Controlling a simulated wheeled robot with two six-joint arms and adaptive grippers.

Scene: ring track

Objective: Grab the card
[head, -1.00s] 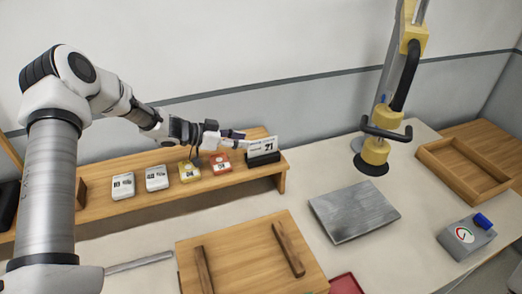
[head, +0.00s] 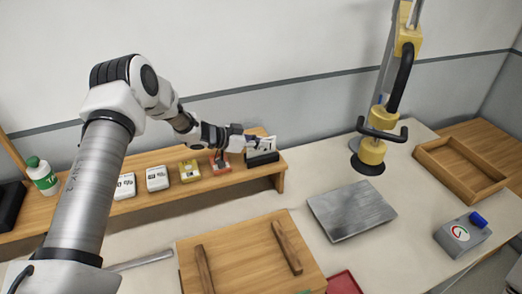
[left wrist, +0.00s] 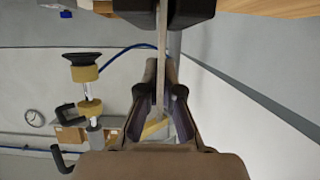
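The white card (head: 268,143) stands upright in a black holder (head: 263,159) at the right end of the wooden shelf. My left gripper (head: 258,143) is at the card and partly covers its face in the head view. In the left wrist view, the card shows edge-on as a thin pale strip (left wrist: 162,45), running from the dark holder (left wrist: 163,12) down between the two fingers. My right gripper is not in view.
A wooden board (head: 245,250), a grey metal plate (head: 351,211) and a yellow-black press (head: 375,140) occupy the table.

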